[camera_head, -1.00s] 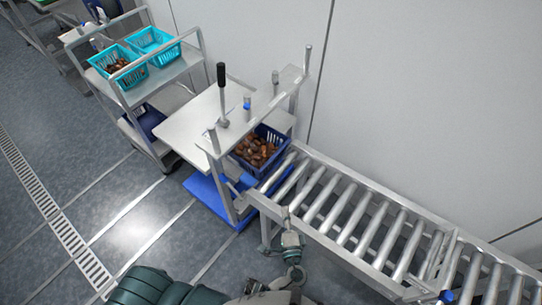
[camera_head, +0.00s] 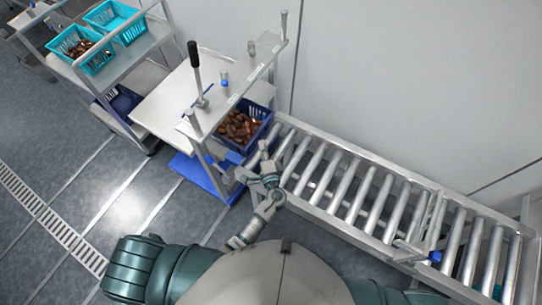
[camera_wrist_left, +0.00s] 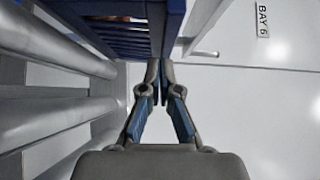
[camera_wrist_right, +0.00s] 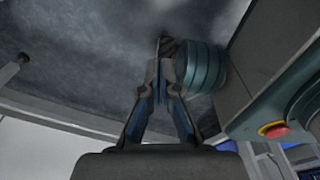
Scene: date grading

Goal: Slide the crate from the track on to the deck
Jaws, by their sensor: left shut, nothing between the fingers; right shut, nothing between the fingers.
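The blue crate (camera_head: 258,134), full of brown dates, sits at the left end of the roller track (camera_head: 345,185), beside the flat steel deck (camera_head: 165,108) and partly under a raised bar. My left gripper (camera_head: 264,154) is by the crate's near right side, over the track's end. In the left wrist view, the left gripper (camera_wrist_left: 158,68) is shut and empty, its tips close to the crate's slatted wall (camera_wrist_left: 110,35); I cannot tell whether they touch. My right gripper (camera_wrist_right: 160,65) shows only in its wrist view, shut and empty, with floor beyond.
The raised bar (camera_head: 240,88) on posts crosses above the deck's edge, and a black-handled lever (camera_head: 195,65) stands there. A trolley (camera_head: 112,78) with two turquoise baskets stands at the left. The wall runs behind the track. Floor is clear in front of the trolley.

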